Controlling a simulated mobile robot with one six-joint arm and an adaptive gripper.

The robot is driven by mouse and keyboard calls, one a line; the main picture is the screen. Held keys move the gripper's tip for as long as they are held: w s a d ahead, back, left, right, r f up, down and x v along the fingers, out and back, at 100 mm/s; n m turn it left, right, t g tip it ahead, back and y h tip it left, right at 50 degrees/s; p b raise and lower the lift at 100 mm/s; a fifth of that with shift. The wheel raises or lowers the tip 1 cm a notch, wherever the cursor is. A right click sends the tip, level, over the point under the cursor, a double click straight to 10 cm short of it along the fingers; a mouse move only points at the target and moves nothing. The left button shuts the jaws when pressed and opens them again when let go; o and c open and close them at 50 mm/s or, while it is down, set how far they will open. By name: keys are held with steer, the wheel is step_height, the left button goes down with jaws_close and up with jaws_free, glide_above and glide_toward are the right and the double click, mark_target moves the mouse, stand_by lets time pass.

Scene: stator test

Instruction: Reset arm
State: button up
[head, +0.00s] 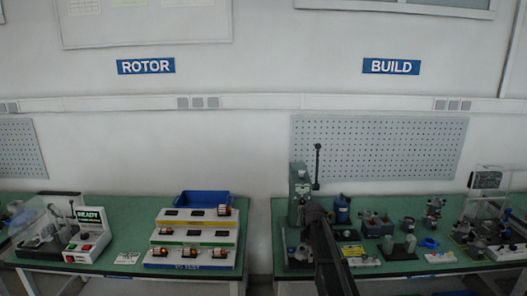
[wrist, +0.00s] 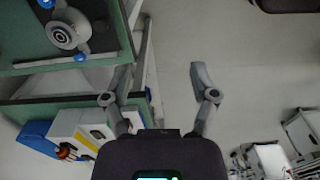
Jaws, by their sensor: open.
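My gripper (wrist: 160,78) shows in the wrist view with its two grey fingers spread wide. The space between the fingers is empty, with only plain floor behind it. In the head view my dark arm reaches up over the front of the right bench, and I cannot make out the fingers there. The green-topped right bench (head: 376,268) stands under the BUILD sign (head: 391,66). The left bench (head: 133,210) stands under the ROTOR sign (head: 146,66).
A stepped rack (head: 158,238) with several rotors and a blue bin (head: 204,198) stand on the left bench, beside a tester reading READY (head: 90,216). A green press (head: 299,188) and several small parts crowd the right bench. A gap separates the benches.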

steer(key=s+f+m+b, duration=0.3)
steer(key=s+m, duration=0.2)
steer(key=s, duration=0.4)
steer(key=s+f+m+b, duration=0.3)
steer(key=s+m, duration=0.3)
steer(key=s, duration=0.3)
steer(key=s+f+m+b, duration=0.3)
steer(key=s+m, duration=0.3)
steer(key=s, duration=0.4)
steer(key=shift+a+f+b, duration=0.25)
steer(key=shift+f+b, duration=0.05)
steer(key=shift+f, duration=0.1)
